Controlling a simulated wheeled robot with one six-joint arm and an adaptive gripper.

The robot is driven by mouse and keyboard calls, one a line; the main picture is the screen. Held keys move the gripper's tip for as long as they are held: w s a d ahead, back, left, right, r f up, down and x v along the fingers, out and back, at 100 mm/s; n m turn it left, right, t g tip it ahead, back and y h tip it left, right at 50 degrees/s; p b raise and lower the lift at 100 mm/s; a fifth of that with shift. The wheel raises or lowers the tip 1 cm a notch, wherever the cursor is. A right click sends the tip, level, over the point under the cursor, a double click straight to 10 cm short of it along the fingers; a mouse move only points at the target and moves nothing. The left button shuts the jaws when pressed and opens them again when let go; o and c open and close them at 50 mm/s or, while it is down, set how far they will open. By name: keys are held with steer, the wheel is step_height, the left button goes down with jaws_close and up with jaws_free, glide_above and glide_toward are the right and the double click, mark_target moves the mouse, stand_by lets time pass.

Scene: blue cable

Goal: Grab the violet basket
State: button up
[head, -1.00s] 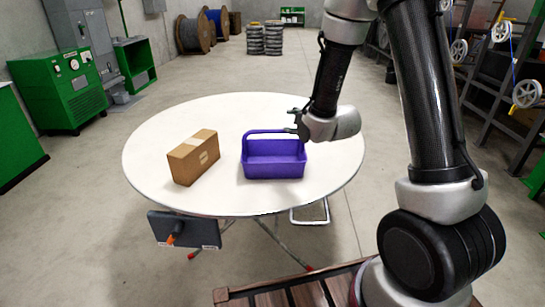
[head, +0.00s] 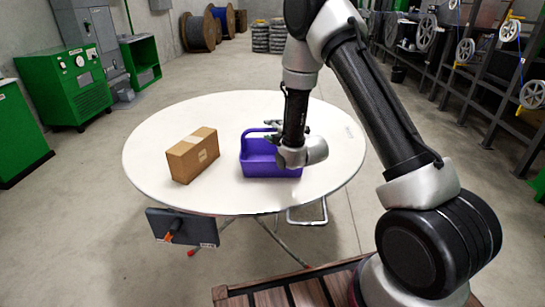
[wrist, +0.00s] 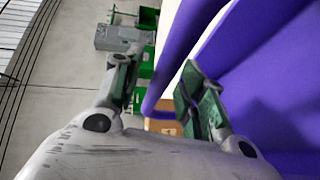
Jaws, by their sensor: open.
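The violet basket (head: 262,164) stands upright on the round white table (head: 160,130); my wrist partly hides its right side and handle. In the wrist view the basket (wrist: 275,75) fills the right side. Its handle (wrist: 172,55) shows as a violet bar between my two fingers. My gripper (head: 274,128) is at the top of the basket, by the handle. In the wrist view my gripper (wrist: 160,80) is open, with one finger on each side of the handle in the picture. I cannot tell whether either finger touches it.
A cardboard box (head: 192,155) stands on the table left of the basket, with a gap between them. A dark panel (head: 182,227) hangs at the table's front edge. The table is bare behind and right of the basket. Green cabinets (head: 70,85) stand at the far left.

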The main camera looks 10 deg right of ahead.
jaws_close()
stand_by(0.4)
